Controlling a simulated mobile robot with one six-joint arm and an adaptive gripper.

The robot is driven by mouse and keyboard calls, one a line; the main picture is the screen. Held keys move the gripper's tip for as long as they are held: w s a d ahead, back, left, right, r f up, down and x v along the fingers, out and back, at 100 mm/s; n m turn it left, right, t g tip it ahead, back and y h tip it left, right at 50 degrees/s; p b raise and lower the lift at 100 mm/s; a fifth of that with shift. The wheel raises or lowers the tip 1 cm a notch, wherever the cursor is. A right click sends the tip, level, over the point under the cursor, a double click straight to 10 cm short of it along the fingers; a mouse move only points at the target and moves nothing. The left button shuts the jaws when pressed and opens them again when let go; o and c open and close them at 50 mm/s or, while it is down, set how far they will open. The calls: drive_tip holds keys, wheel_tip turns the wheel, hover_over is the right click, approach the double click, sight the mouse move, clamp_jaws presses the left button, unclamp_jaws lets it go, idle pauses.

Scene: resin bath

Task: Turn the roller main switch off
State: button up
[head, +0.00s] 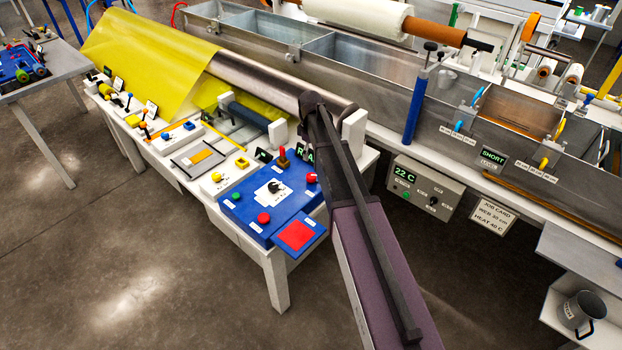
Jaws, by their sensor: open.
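A blue control panel (243,203) sits at the near right end of the white bench. It carries a black rotary knob (273,187) on a white plate, a green button (237,196), a red button (264,218) and a red knob (311,178). A small upright lever (283,156) stands at its back edge. Labels are too small to read, so I cannot tell which control is the roller main switch or its setting. My arm reaches up past the panel's right side. I cannot make out my gripper's fingers.
A red square pad (297,235) sits at the panel's front. A metal roller (270,82) with yellow sheet (150,60) lies behind. A long metal trough (480,115), a blue post (415,105) and a temperature box (426,188) stand to the right. The floor in front is clear.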

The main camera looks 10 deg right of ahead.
sight(311, 175)
drive_tip(key=shift+f+b, duration=5.35)
drive_tip(key=shift+f, duration=0.3)
drive_tip(key=c, duration=1.1)
